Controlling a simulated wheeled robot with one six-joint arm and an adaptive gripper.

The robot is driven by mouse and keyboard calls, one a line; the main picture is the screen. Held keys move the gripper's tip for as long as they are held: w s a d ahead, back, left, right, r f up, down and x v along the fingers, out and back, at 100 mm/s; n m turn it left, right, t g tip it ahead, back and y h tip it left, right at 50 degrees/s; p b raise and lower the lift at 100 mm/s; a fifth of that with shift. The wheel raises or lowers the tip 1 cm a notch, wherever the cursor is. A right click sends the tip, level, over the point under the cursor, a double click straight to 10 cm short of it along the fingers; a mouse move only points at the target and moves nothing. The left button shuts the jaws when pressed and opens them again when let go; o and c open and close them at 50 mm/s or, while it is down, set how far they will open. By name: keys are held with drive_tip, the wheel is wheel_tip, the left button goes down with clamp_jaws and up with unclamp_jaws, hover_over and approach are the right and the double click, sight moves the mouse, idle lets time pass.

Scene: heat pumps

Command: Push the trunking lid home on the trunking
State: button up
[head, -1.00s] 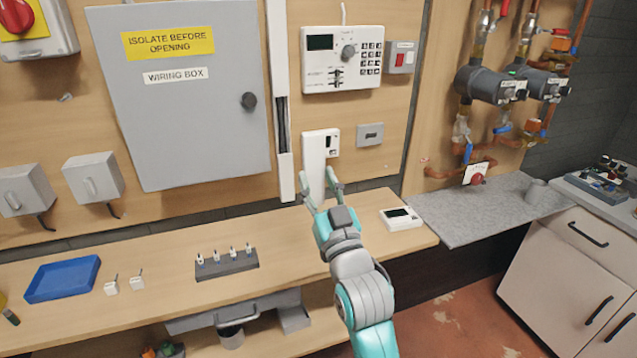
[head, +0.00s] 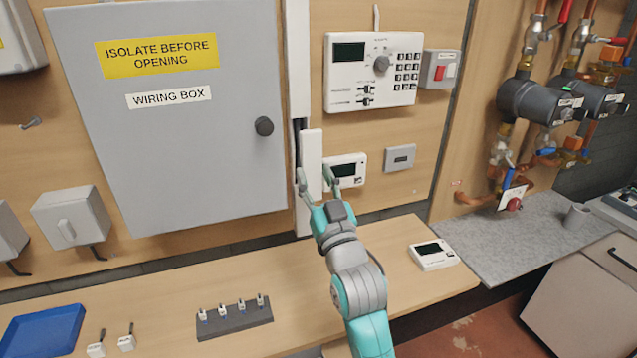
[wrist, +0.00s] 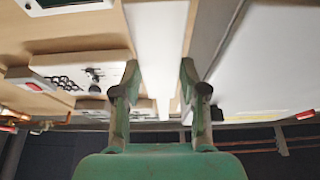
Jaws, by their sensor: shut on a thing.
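The trunking (head: 298,60) is a white vertical channel on the wooden wall, right of the wiring box. A dark open slot shows in it just left of the lid's top. The trunking lid (head: 312,150) is a short white upright strip in front of the trunking's lower part, overlapping its right side. I cannot tell whether it touches. My gripper (head: 316,180) is shut on the lid, one finger on each side of its lower part. In the wrist view, the lid (wrist: 158,35) runs up between the fingertips of my gripper (wrist: 160,75).
The wiring box (head: 170,120) is close on the left. A white display unit (head: 346,170), a grey plate (head: 400,157) and a keypad controller (head: 372,70) are on the wall to the right. Below, the bench (head: 160,300) holds a dark block (head: 235,318) and a white device (head: 433,255).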

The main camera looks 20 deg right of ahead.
drive_tip(key=shift+w, duration=2.7)
drive_tip(key=shift+w, duration=0.7)
idle(0.3)
drive_tip(key=o, duration=0.8)
drive_tip(key=shift+s, duration=0.1)
drive_tip(key=shift+s+d, duration=0.45)
drive_tip(key=shift+d, duration=0.3)
drive_tip(key=shift+s+d, duration=0.45)
drive_tip(key=shift+d, duration=0.3)
drive_tip(key=shift+s, duration=6.95)
